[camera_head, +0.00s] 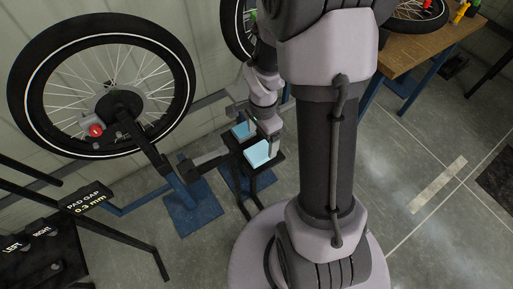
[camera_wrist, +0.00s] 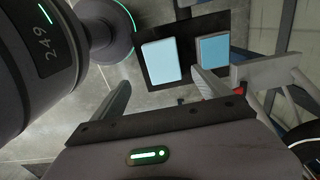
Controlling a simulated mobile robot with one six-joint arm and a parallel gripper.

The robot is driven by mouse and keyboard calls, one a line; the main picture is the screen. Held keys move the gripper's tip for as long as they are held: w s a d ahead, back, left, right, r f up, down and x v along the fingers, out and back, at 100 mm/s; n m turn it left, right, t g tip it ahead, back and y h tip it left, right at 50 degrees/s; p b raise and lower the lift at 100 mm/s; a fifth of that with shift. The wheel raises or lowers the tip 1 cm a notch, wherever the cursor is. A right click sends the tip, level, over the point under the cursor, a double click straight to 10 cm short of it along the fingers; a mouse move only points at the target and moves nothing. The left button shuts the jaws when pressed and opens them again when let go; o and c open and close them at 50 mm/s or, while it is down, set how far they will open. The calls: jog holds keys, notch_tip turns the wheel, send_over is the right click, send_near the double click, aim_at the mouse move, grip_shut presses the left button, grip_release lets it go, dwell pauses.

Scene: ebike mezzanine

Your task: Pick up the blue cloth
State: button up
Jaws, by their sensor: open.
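Two flat pale-blue pieces lie side by side on a small black stand (camera_head: 247,170). The nearer, paler piece (camera_head: 258,153) is on the left in the wrist view (camera_wrist: 161,60). The other, slightly darker piece (camera_head: 241,131) is on the right in the wrist view (camera_wrist: 213,51) and looks thicker. I cannot tell for sure which is the cloth. My gripper (camera_wrist: 161,78) is open and empty. Its fingers point toward the stand, with the paler piece showing between and beyond the tips. In the head view my gripper is above the stand and partly covers the pieces.
A bicycle wheel (camera_head: 102,85) on a blue-footed stand (camera_head: 194,206) is at left. A grey bar (camera_wrist: 265,72) is close to my right finger in the wrist view. A dark sign panel (camera_head: 40,255) is at lower left. A wooden workbench (camera_head: 415,48) stands at upper right.

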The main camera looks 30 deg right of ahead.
aim_at(260, 151)
jog(key=f+b, duration=0.1)
jog(key=f, duration=0.1)
jog(key=f+b, duration=0.1)
jog(key=f, duration=0.2)
jog(key=f+b, duration=0.1)
jog(key=f, duration=0.1)
jog(key=shift+w+a+f, duration=0.15)
jog(key=shift+w+f, duration=0.2)
jog(key=shift+w, duration=0.05)
jog(key=shift+r, duration=0.1)
